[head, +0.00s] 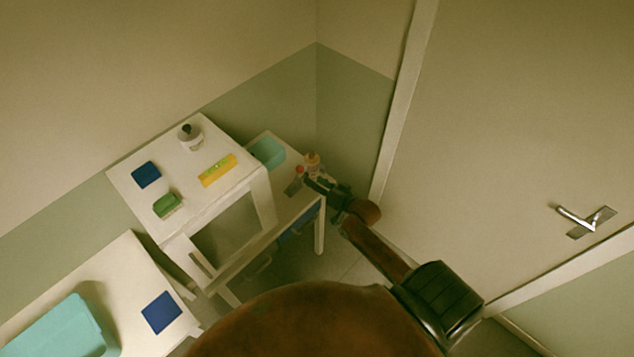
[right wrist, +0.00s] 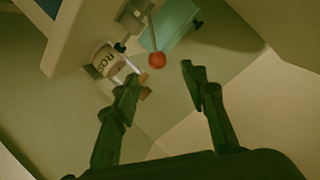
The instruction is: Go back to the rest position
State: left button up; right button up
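My right gripper (head: 318,184) reaches out over the low table in the corner, and its fingers (right wrist: 160,88) are spread apart with nothing between the tips in the right wrist view. A bottle with a white label reading "ROS" (right wrist: 106,60) stands just beyond the left finger, which partly covers it; I cannot tell whether they touch. A red ball on a thin rod (right wrist: 156,60) is ahead of the gap. My left gripper is not in view.
A white table (head: 235,195) holds a dark-capped bottle (head: 190,138), a blue square (head: 146,174), a green sponge-like block (head: 167,205) and a yellow item (head: 218,170). A teal container (head: 268,152) stands behind it. A door (head: 520,120) closes off the right.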

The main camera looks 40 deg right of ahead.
jog(key=shift+s, duration=0.25)
dwell(0.3)
